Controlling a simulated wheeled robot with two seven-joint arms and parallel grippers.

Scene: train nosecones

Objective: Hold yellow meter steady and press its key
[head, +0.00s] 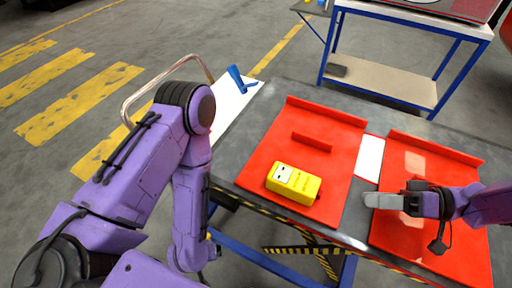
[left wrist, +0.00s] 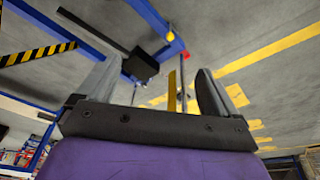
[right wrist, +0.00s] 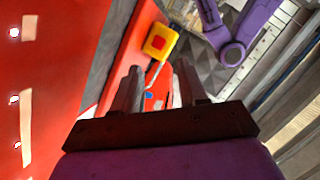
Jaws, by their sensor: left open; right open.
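The yellow meter (head: 293,184) lies on the left red tray, its pale display at its left end. In the right wrist view a yellow block with a red square (right wrist: 160,41), apparently the meter, shows beyond the fingertips. My right gripper (head: 370,201) is open and empty over the right red tray, to the right of the meter and apart from it; its fingers also show in the right wrist view (right wrist: 157,70). My left gripper (left wrist: 155,72) is open and empty, with floor and table legs beyond it. In the head view its fingers are not clearly visible.
The left red tray (head: 335,165) has a raised back wall and a short upright rib. The right red tray (head: 455,170) lies beside it. A white panel (head: 369,158) sits between them. A blue-framed cart (head: 395,85) stands behind the grey table (head: 247,160).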

